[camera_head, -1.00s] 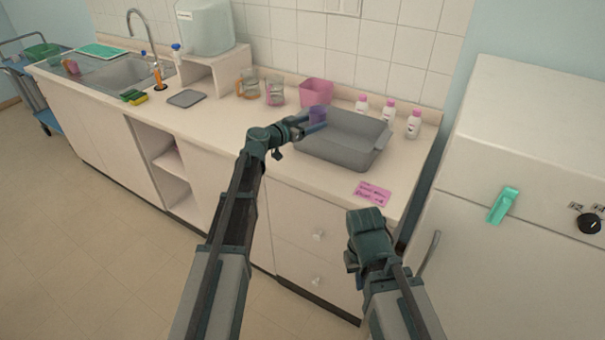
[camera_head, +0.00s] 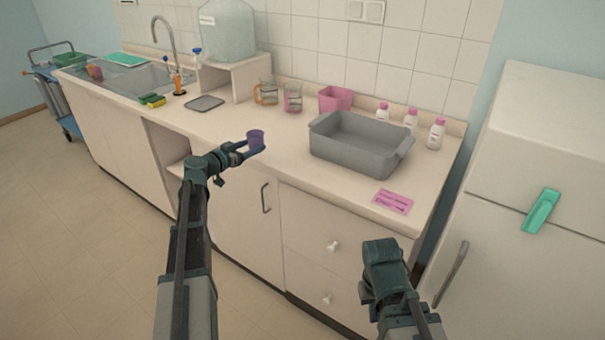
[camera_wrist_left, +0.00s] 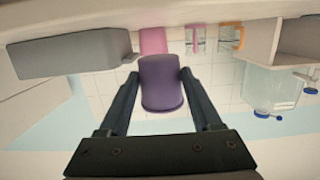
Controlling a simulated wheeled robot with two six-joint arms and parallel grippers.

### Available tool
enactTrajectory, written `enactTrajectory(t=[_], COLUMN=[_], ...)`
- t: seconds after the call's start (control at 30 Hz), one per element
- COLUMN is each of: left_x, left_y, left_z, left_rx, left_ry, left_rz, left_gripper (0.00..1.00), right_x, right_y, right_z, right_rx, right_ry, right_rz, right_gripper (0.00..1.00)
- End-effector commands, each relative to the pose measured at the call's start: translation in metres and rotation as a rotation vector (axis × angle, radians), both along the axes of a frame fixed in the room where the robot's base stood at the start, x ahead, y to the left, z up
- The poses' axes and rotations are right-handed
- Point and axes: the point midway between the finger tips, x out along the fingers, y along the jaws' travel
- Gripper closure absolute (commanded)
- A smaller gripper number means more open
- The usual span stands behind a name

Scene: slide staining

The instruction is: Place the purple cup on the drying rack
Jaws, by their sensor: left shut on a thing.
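The purple cup (camera_head: 255,137) is held by my left gripper (camera_head: 256,147) above the front part of the counter, left of the grey basin. The left wrist view shows the cup (camera_wrist_left: 161,84) between the two fingers, with the picture upside down. My right gripper (camera_head: 381,254) hangs in front of the drawers; its fingers cannot be made out. I cannot tell for sure which thing is the drying rack; a flat teal piece (camera_head: 127,60) lies behind the sink, and a small grey mat (camera_head: 204,103) lies on the counter.
A sponge (camera_head: 152,100) lies near the sink (camera_head: 147,78). The counter between mat and basin is mostly clear.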

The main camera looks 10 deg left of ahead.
Motion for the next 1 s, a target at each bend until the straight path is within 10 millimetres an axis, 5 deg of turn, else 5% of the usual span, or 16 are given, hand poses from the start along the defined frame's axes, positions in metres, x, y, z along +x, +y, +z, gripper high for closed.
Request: enactTrajectory(t=[0.6,1.0], left_x=[-0.004,-0.003], left_y=[-0.132,-0.149], left_z=[-0.013,-0.014], left_rx=[0.001,0.0], left_ry=[0.001,0.0], left_rz=[-0.003,-0.001], left_gripper=[0.86,0.86], right_x=[0.0,0.0], right_y=[0.0,0.0], right_z=[-0.013,-0.014], right_rx=[0.0,0.0], right_ry=[0.0,0.0], right_rz=[0.0,0.0], right_gripper=[1.0,1.0])
